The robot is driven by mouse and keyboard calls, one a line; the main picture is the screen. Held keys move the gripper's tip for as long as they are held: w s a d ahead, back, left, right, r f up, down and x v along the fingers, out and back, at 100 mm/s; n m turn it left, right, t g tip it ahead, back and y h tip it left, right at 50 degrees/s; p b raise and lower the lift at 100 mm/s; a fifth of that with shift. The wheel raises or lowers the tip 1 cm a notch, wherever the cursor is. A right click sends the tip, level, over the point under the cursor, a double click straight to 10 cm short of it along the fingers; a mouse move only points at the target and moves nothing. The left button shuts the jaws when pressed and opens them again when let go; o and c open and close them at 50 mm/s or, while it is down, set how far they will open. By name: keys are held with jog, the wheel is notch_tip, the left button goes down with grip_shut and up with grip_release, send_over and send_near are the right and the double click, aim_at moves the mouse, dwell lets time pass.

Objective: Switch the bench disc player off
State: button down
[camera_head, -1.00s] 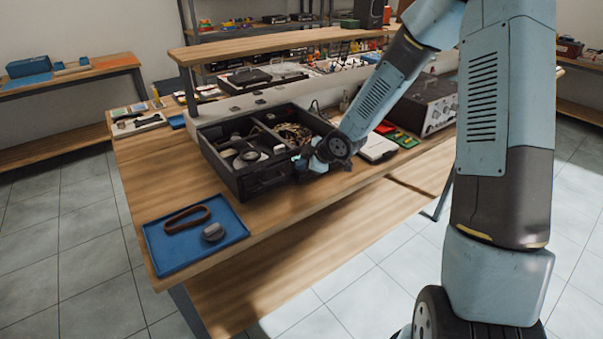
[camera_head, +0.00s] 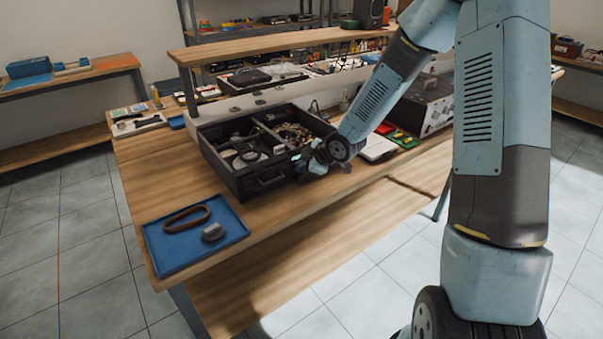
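The bench disc player appears to be the dark open-topped box (camera_head: 263,184) on the wooden bench. Its left part shows round parts like a disc mechanism, and its right part shows tangled wiring or circuitry. My gripper (camera_head: 303,165) is at the box's right front corner, close to its front face. I cannot tell whether it touches the box. The fingers are small and partly hidden by my wrist, so their opening is unclear. A switch on the player cannot be made out.
A blue tray (camera_head: 163,259) with a brown belt loop (camera_head: 187,218) and a grey rounded object (camera_head: 212,232) lies at the bench's near left. A light flat device (camera_head: 377,148), green and red boards (camera_head: 402,139) and a grey instrument (camera_head: 425,105) are to the right. A raised shelf (camera_head: 280,41) spans behind.

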aim_at(302, 174)
jog(key=shift+s+d+f, duration=0.1)
jog(key=shift+s+f, duration=0.05)
jog(key=shift+f, duration=0.2)
jog(key=shift+w+r, duration=0.2)
jog(key=shift+r, duration=0.15)
jog(key=shift+w+r, duration=0.15)
jog(key=shift+r, duration=2.9)
